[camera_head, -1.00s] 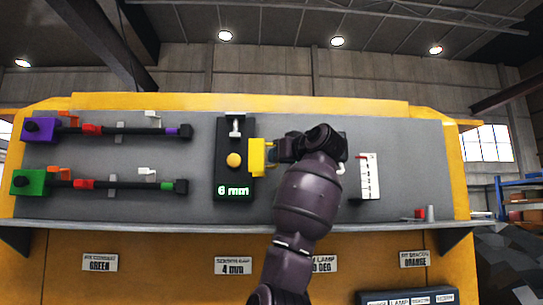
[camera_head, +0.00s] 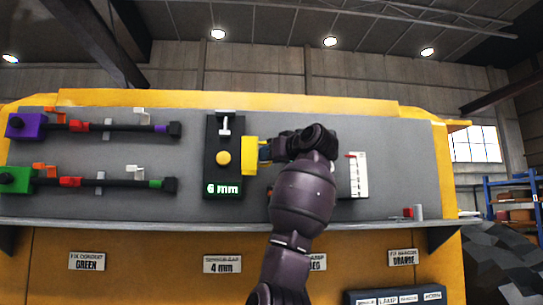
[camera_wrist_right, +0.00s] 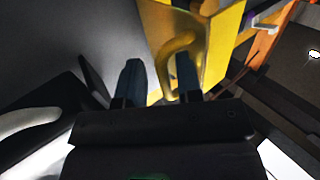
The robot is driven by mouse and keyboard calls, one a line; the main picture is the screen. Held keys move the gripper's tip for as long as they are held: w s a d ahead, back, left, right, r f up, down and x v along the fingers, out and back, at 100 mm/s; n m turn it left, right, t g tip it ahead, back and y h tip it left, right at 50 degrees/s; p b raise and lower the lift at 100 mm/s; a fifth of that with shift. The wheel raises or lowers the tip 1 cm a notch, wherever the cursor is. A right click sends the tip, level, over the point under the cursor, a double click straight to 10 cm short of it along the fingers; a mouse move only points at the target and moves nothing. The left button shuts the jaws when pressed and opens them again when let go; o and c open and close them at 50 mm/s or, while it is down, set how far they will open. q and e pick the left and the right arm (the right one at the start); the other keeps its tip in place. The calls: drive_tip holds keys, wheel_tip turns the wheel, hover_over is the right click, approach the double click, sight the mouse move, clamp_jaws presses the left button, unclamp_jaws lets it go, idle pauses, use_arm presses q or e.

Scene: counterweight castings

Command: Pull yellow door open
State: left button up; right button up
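The yellow door (camera_head: 250,156) stands at the right edge of a black panel (camera_head: 224,185) in the head view. In the right wrist view the yellow door (camera_wrist_right: 224,45) fills the upper middle, with a yellow loop handle (camera_wrist_right: 164,75) on its face. My right gripper (camera_wrist_right: 160,76) is open, with one dark finger on each side of the handle's near bar. A gap shows between the left finger and the bar; contact at the right finger is unclear. In the head view my right gripper (camera_head: 265,151) is right beside the door, partly hidden by its wrist. My left gripper is out of view.
The panel has a yellow button (camera_head: 222,158), a white lever (camera_head: 225,124) and a "6 mm" display (camera_head: 222,188). Two dark rods with purple (camera_head: 26,126) and green (camera_head: 15,180) blocks lie left. A white scale (camera_head: 358,176) is right of my arm.

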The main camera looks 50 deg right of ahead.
drive_tip(key=shift+s, duration=0.15)
drive_tip(key=s+a+b, duration=0.1)
drive_tip(key=s+b, duration=0.1)
drive_tip(key=s, duration=0.8)
drive_tip(key=shift+s+a+b, duration=0.2)
drive_tip(key=shift+a+b, duration=0.1)
drive_tip(key=shift+a, duration=0.05)
